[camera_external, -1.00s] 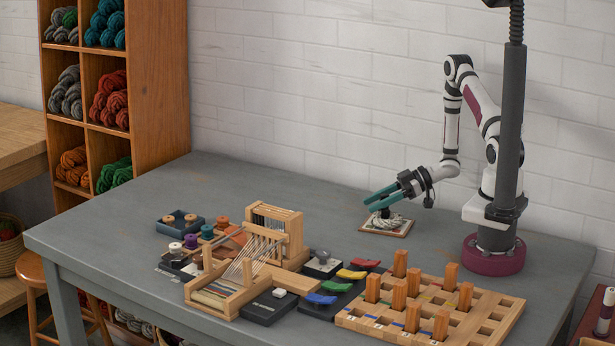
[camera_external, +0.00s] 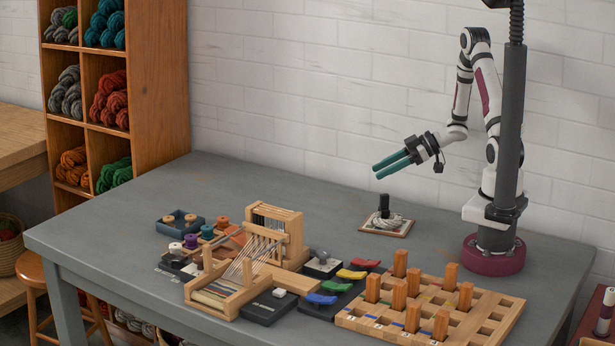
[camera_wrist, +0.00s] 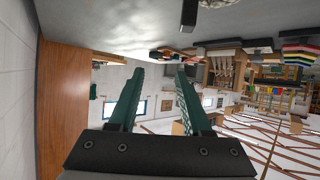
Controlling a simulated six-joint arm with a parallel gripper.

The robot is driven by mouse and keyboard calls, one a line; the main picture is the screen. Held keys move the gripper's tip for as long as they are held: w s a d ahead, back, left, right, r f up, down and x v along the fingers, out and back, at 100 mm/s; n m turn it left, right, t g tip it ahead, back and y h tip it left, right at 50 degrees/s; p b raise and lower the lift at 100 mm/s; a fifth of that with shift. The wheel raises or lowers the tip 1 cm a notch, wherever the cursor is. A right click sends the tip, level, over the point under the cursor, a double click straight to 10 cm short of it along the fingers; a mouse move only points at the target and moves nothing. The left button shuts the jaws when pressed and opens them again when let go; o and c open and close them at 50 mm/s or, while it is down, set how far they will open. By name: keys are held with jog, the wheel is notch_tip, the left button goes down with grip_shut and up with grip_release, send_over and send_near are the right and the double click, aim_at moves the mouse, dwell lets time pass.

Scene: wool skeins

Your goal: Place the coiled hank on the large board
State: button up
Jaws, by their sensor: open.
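The coiled hank (camera_external: 393,223) is a pale grey coil with a dark upright post or handle standing at it. It lies on a small square board (camera_external: 366,228) with a light wooden rim, at the back right of the table; whether this is the large board I cannot tell. My gripper (camera_external: 376,173), with teal fingers, is open and empty in the air above and slightly left of the hank, pointing left. In the wrist view the open fingers (camera_wrist: 158,72) hold nothing, and part of a grey coil (camera_wrist: 215,3) shows at the top edge.
A small wooden loom (camera_external: 255,255) stands mid-table, with spools and a blue tray (camera_external: 172,230) to its left. Coloured shuttles (camera_external: 352,274) lie right of it. A wooden slotted rack (camera_external: 440,315) with upright pegs fills the front right. The back left of the table is clear.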

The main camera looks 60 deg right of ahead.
jog(key=w+d+r+m+h, duration=0.3)
jog(key=d+r+m+h, duration=0.25)
jog(key=h, duration=0.25)
jog(key=s+r+m+g+h, duration=0.2)
jog(key=s+m+g+h, duration=0.1)
jog(key=s, duration=0.2)
jog(key=s+a+r+m+g+y, duration=0.1)
jog(key=s+a+m+g+y, duration=0.1)
jog(key=s+a, duration=0.6)
jog(key=s+a+r+m+g+y, duration=0.2)
jog(key=s+a+g, duration=0.3)
jog(key=s+a, duration=0.4)
jog(key=s+m+y, duration=0.1)
jog(key=s, duration=0.3)
jog(key=shift+s, duration=0.35)
